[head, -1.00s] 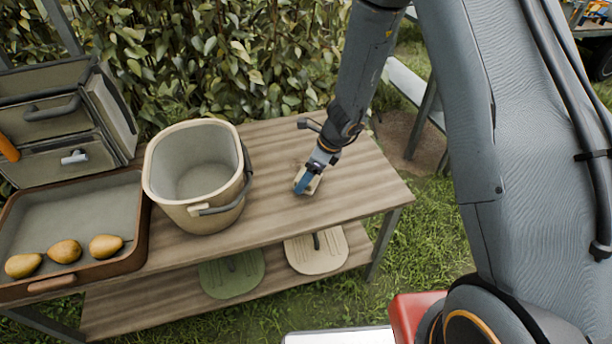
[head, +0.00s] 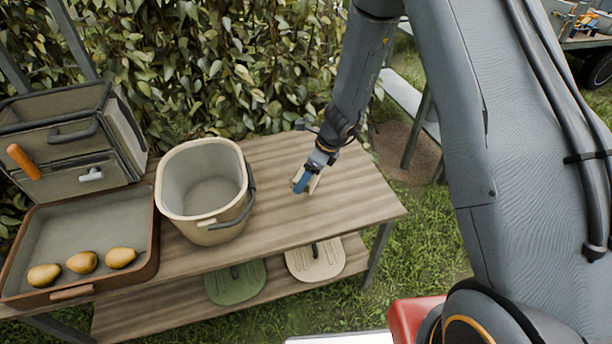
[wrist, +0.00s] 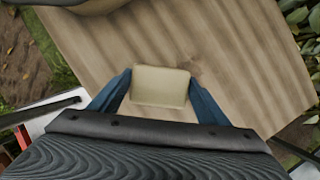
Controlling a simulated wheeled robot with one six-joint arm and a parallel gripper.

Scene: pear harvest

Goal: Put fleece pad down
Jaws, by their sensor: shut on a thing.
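The fleece pad (wrist: 160,87) is a small cream rectangular block. It sits between the two blue fingers of my gripper (wrist: 158,92) in the wrist view, with the wooden table top (wrist: 215,50) below it. In the head view my gripper (head: 304,183) points down over the right part of the table top (head: 290,215), shut on the pad, which is mostly hidden by the fingers there. I cannot tell whether the pad touches the wood.
A cream bucket (head: 212,232) stands left of my gripper. Further left is a brown-rimmed tray (head: 152,255) with three pears (head: 82,262), with a grey drawer box (head: 60,184) behind. A green lid (head: 236,288) and a cream lid (head: 315,265) lie on the lower shelf. Wood around my gripper is clear.

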